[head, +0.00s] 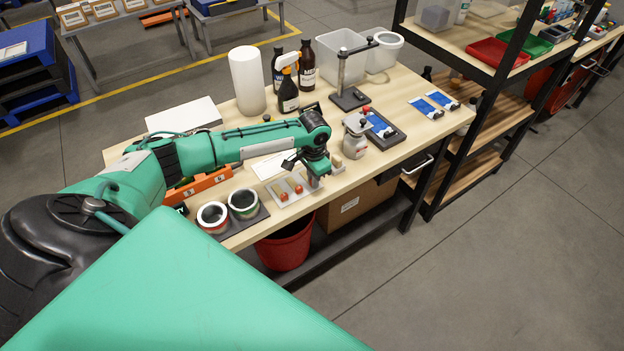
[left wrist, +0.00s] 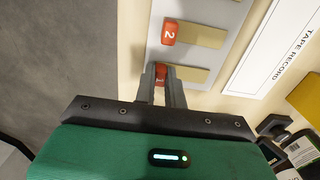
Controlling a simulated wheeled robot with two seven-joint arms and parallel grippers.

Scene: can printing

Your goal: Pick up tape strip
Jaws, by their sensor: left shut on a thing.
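A pale plate (head: 275,190) lies near the table's front edge and holds short beige tape strips with red end tabs. In the left wrist view the plate (left wrist: 225,10) shows one strip (left wrist: 208,34) with a red tab marked 2, lying apart from my fingers. Another tape strip (left wrist: 195,75) lies beside it, and its red tab is between my fingertips. My left gripper (left wrist: 161,76) is shut on this red tab, which the fingers partly hide. In the head view my left gripper (head: 314,182) points down at the plate's right end. My right gripper is not in view.
A tape record sheet (left wrist: 275,45) lies beside the plate. A red bin (head: 286,250) stands below the edge.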

